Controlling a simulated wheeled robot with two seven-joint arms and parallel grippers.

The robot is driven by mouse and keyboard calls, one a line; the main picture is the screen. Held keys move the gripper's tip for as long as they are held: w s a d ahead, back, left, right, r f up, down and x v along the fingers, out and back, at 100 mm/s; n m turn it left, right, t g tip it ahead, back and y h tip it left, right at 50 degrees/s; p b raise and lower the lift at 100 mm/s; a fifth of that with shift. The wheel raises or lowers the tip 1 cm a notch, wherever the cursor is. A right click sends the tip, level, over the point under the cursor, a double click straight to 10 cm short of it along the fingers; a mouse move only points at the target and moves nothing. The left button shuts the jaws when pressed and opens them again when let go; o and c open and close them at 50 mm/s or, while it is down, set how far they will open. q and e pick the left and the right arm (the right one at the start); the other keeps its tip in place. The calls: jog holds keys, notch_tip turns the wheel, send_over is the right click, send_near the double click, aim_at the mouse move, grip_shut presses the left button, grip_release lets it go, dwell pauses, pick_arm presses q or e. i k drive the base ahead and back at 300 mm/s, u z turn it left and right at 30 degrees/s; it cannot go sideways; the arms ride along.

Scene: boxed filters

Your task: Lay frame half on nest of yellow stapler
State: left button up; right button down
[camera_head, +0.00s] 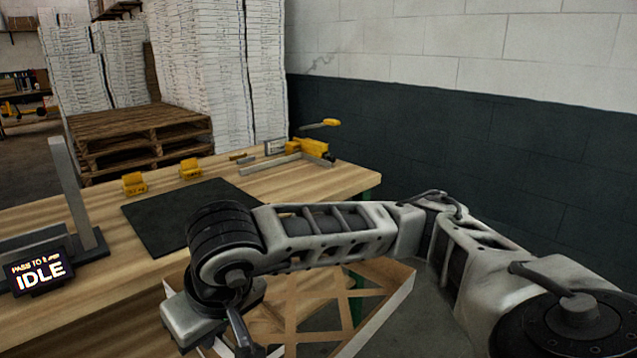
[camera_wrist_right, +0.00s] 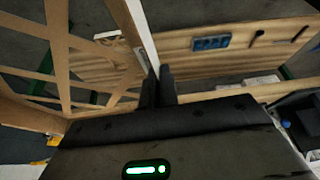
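The frame half (camera_head: 380,330) is a brown cardboard lattice with pale side walls, held tilted beside the table's front edge. My right gripper (camera_head: 243,345) reaches down to its near left side. In the right wrist view, the two dark fingers (camera_wrist_right: 158,86) are close together on the frame half's pale-edged wall (camera_wrist_right: 135,30), with the lattice to their left. The yellow stapler (camera_head: 308,148) stands at the far right end of the table. Its nest of grey bars (camera_head: 272,164) lies in front of it, looking empty. My left gripper is out of view.
A dark mat (camera_head: 165,222) lies mid-table on the wooden table (camera_head: 60,212). Two small yellow blocks (camera_head: 134,184) (camera_head: 190,168) stand behind it. A grey upright fixture (camera_head: 75,195) and a display reading IDLE (camera_head: 39,270) are at left. Pallets and stacked boxes stand behind.

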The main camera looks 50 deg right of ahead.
aim_at(297, 178)
jog(key=z, duration=2.35)
jog(key=i, duration=1.95)
jog(key=u, duration=3.1)
jog(key=i, duration=0.5)
jog(key=u, duration=0.05)
